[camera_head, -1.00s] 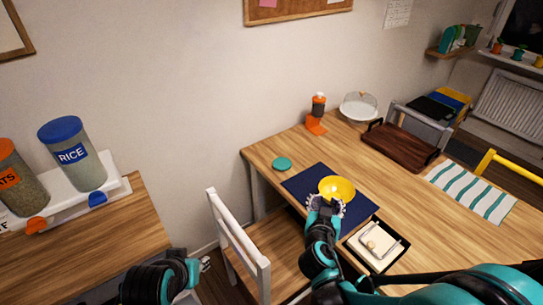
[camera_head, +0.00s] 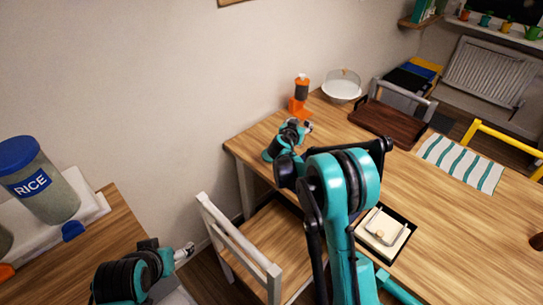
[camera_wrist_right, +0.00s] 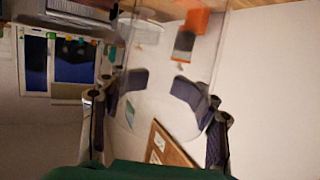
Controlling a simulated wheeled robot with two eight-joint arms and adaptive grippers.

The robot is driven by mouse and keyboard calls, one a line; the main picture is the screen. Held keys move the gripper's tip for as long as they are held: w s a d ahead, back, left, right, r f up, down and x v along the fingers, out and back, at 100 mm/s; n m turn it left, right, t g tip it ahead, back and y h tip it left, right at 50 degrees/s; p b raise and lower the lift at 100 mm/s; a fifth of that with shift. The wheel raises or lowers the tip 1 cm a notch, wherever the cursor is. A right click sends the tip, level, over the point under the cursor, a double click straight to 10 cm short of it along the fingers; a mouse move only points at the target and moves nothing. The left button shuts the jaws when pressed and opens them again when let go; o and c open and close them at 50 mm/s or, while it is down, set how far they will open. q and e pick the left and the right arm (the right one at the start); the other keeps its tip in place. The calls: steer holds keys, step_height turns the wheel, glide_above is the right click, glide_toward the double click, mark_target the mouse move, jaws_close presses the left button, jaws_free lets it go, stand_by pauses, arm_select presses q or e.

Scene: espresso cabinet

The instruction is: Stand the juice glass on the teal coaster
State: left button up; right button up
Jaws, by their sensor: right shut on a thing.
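My right gripper (camera_wrist_right: 158,84) is shut on the clear juice glass (camera_wrist_right: 158,58), whose see-through walls show between and past the fingers in the right wrist view. In the head view my right gripper (camera_head: 302,127) is over the far left part of the table, near the orange stand. The glass cannot be made out there. The teal coaster cannot be picked out; my right arm covers that part of the table. My left gripper (camera_head: 185,253) is at the lower left, away from the table; its jaws are too small to judge.
An orange stand with a dark top part (camera_head: 300,95) and a domed cake stand (camera_head: 342,86) are at the back. A brown tray (camera_head: 390,122), a striped cloth (camera_head: 460,163) and a black napkin holder (camera_head: 408,244) lie to the right. A white chair (camera_head: 235,245) stands in front.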

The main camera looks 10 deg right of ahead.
steer(key=shift+x, duration=1.2)
steer(key=w+a+f+b, duration=0.2)
steer(key=a+f, duration=0.1)
steer(key=w+a+f+b, duration=0.2)
steer(key=a+f, duration=0.1)
steer(key=f, duration=0.1)
steer(key=w+a+f+b, duration=0.2)
steer(key=a+f, duration=0.1)
steer(key=f, duration=0.1)
steer(key=shift+w+a+f+b, duration=0.1)
steer(key=shift+w+a+b, duration=0.15)
steer(key=shift+b, duration=0.1)
steer(key=shift+s, duration=0.1)
steer(key=o, duration=1.4)
steer(key=shift+o, duration=0.3)
